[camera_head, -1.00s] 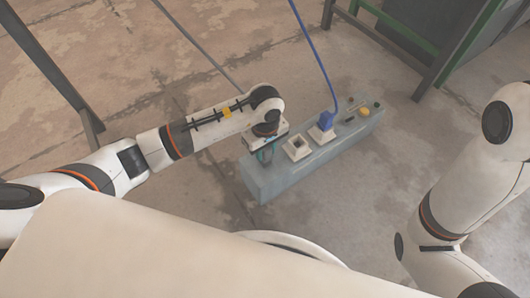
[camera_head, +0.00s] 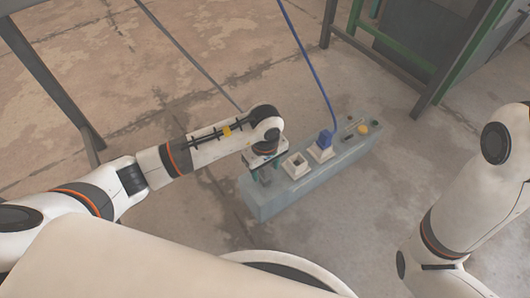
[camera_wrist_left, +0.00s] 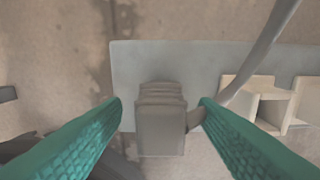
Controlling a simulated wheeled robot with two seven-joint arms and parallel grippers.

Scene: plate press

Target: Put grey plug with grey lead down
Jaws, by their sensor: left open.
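The grey plug (camera_wrist_left: 160,122) sits on the bare left end of the grey-blue box, between the fingers of my left gripper. My left gripper (camera_wrist_left: 161,108) is open, with a teal finger on each side of the plug and gaps between. In the head view the left gripper (camera_head: 264,176) is over the box's near left end, and its wrist hides most of the plug. The grey lead (camera_wrist_left: 262,50) runs from the plug to the upper right; in the head view it also shows as a line (camera_head: 190,55) passing behind my arm. My right gripper is out of view.
The grey-blue box (camera_head: 325,178) stands on the concrete floor. It carries an empty white socket (camera_head: 295,165), a blue plug (camera_head: 325,139) with a blue lead in another socket, and several small controls (camera_head: 362,129). Dark and green metal frames (camera_head: 445,60) stand behind.

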